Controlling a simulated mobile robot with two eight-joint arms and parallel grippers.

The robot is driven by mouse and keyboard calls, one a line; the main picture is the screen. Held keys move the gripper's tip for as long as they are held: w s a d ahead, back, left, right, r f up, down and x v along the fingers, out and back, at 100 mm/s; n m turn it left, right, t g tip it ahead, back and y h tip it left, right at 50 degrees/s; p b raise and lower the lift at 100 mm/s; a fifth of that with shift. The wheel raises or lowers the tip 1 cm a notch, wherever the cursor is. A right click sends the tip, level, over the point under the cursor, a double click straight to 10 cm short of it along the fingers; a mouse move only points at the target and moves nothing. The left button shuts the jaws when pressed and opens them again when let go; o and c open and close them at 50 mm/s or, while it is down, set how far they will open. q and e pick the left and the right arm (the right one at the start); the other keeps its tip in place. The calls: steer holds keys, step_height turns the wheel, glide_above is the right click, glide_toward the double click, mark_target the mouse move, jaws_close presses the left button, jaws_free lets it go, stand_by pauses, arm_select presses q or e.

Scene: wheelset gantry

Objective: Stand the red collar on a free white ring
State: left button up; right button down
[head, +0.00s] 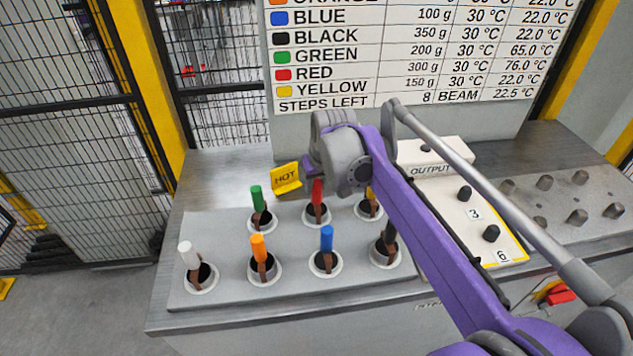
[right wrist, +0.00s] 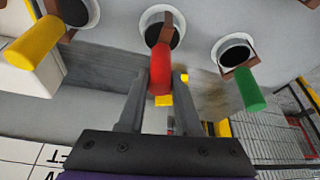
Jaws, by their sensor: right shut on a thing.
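The red collar (head: 318,190) has a red upright grip and a brown lower part, at the middle of the back row of white rings. Its brown part shows at a white ring (head: 316,219); whether it rests there I cannot tell. In the right wrist view the red grip (right wrist: 160,68) is between the fingers of my right gripper (right wrist: 160,82), which is shut on it. In the head view my right gripper (head: 315,177) is partly hidden by its own wrist. The other white rings hold green, yellow, white, orange, blue and black collars. My left gripper is not in view.
A yellow HOT sign (head: 286,178) stands behind the rings. A board (head: 400,60) reads 76.0 °C for red and 65.0 °C for green. An OUTPUT panel (head: 435,170) with dark knobs is to the right. Wire fencing (head: 70,120) stands at the left.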

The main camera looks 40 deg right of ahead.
steer(key=c, duration=0.5)
jaws_free()
steer(key=p+v, duration=0.1)
steer(key=v, duration=1)
